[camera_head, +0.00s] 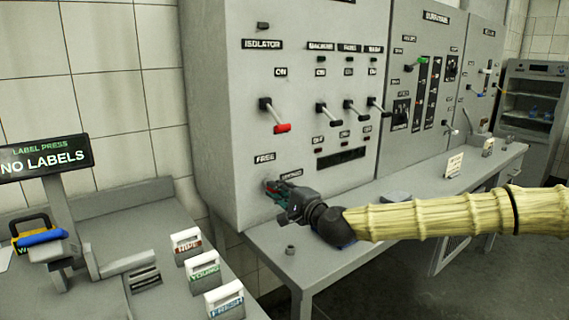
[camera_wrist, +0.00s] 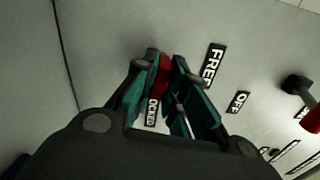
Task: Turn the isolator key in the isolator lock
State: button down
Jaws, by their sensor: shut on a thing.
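The isolator key (camera_wrist: 161,78) shows as a red piece between the two teal fingers of my gripper (camera_wrist: 164,62) in the wrist view. My gripper is shut on it. In the head view my gripper (camera_head: 276,190) is at the lower left of the grey cabinet front, and a bit of red shows at its fingertips. The isolator lock is hidden behind the fingers and key. A FREE label (camera_head: 265,159) is above this spot and a LOCKED label (camera_head: 291,174) is to its right. The key's exact angle is hard to tell.
The isolator lever (camera_head: 281,128) with a red handle points down, above my gripper. Several black levers are to its right. A grey bench (camera_head: 300,262) runs below the cabinet. A label press (camera_head: 45,157) reading NO LABELS stands at left, near several labelled blocks.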

jog(key=shift+w+d, duration=0.1)
jog(key=c, duration=1.4)
grip_release()
jog(key=v, duration=1.2)
